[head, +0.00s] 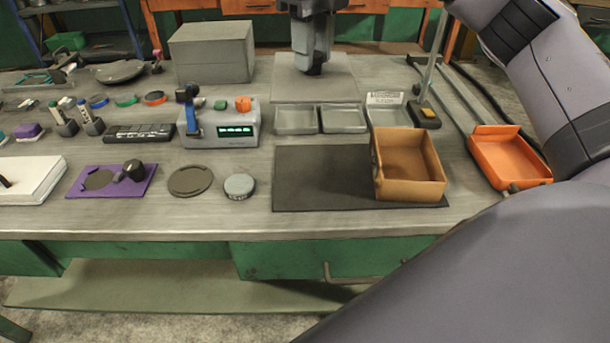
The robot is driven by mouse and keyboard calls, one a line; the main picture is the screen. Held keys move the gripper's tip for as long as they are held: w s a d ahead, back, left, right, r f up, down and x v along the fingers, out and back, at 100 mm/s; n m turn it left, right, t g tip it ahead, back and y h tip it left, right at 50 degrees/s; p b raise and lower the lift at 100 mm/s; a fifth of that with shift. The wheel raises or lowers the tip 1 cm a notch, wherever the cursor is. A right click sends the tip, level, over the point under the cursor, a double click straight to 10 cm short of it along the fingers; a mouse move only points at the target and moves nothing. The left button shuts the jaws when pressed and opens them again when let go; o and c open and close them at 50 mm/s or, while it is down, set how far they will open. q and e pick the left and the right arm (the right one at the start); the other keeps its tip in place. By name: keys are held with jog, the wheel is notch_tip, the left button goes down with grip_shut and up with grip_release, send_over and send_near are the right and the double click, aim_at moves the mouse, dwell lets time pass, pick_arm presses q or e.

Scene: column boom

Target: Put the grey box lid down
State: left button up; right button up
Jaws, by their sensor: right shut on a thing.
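A flat, square grey lid (288,88) lies level at the back middle of the bench, beyond the small grey trays. My right gripper (313,67) comes down over its middle, fingers pointing down, and is shut on a dark part at the lid's centre, probably its knob. The fingers hide most of that part. I cannot tell whether the lid's underside touches the bench. A grey box (212,62) stands to the left of the lid, apart from it, its inside not visible. My left gripper is out of view.
Grey trays (296,121) and a device with a green display (222,128) stand in front of the lid. A brown open box (408,165) sits on a dark mat (315,180). An orange tray (508,160) is at the right. A metal post (432,60) rises right of the lid.

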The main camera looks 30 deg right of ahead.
aim_at(313, 79)
jog(key=shift+f, duration=0.15)
notch_tip(313, 79, down, 5)
jog(key=shift+r+b, duration=0.1)
jog(key=shift+b, duration=0.8)
jog(key=shift+f, duration=7.5)
jog(key=shift+f, duration=0.1)
jog(key=o, duration=1.1)
